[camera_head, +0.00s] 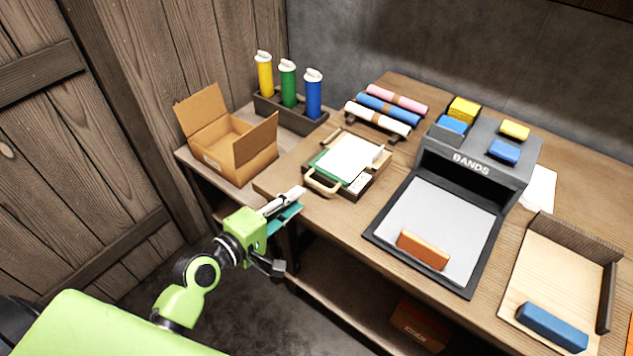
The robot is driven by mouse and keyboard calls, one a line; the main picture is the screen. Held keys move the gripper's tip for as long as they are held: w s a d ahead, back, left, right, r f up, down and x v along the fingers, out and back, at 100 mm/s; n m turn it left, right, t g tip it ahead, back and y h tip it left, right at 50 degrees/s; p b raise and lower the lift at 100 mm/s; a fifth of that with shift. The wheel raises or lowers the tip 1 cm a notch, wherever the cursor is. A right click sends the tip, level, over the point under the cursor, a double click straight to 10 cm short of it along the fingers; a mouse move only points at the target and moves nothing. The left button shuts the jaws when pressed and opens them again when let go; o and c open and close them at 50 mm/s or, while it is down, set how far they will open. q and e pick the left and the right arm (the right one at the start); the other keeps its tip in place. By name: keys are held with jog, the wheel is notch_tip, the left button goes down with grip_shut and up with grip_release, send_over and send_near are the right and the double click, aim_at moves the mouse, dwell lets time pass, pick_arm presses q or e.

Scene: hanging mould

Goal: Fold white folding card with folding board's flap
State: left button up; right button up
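The folding board (373,182) is a shallow wooden-framed board on the bench, left of centre. A white folding card (348,158) lies on it, looking flat, with a green panel showing along its left edge. A beige looped handle (322,187) is at the board's near left side, likely on the flap. My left gripper (279,232) is off the bench's near left edge, in front of and below the board, apart from the handle and card. Its fingers are partly hidden, and a teal piece beside them is unclear. My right gripper is not in view.
An open cardboard box (235,150) and a rack with yellow, green and blue tubes (288,88) stand left and behind. Rolled bands (386,107) lie behind the board. A grey BANDS station (445,215) with an orange block (423,250) stands right. A wooden tray (560,265) is farther right.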

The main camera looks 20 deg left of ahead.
aim_at(316, 185)
pick_arm(q)
jog(key=x, duration=0.9)
jog(key=shift+w, duration=0.15)
grip_shut()
